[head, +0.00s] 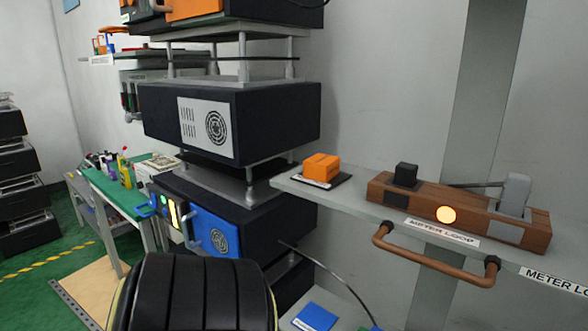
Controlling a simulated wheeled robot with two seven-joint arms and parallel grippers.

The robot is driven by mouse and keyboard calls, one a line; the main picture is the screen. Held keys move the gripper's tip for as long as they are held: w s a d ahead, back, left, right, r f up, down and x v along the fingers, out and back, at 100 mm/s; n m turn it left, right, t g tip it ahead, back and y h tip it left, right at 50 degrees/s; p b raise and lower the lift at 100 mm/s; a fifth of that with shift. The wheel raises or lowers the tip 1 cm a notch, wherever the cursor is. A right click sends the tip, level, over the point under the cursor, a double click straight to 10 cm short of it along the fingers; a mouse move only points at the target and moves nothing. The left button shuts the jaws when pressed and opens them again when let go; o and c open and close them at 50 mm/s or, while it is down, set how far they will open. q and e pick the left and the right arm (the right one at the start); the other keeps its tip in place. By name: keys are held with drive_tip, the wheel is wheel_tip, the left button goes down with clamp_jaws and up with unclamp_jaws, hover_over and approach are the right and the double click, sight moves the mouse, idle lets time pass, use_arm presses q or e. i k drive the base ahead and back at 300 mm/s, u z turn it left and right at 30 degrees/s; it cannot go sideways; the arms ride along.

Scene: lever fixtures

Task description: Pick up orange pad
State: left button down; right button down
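An orange pad (321,168), shaped like a thick block, rests on a thin dark base plate (342,181) with a white label. It sits at the left end of a grey wall shelf (345,203), right of the dark equipment stack. Neither of my grippers shows in this view, so I cannot see where they are or what they hold.
A wooden lever fixture (460,212) with a lit orange lamp (446,214) stands right of the pad. A copper-coloured handle (430,257) runs along the shelf front. Dark equipment boxes (275,118) stand left. A blue pad (315,316) lies lower down.

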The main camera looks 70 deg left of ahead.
sight(320, 167)
drive_tip(key=k, duration=0.1)
drive_tip(key=u, duration=2.15)
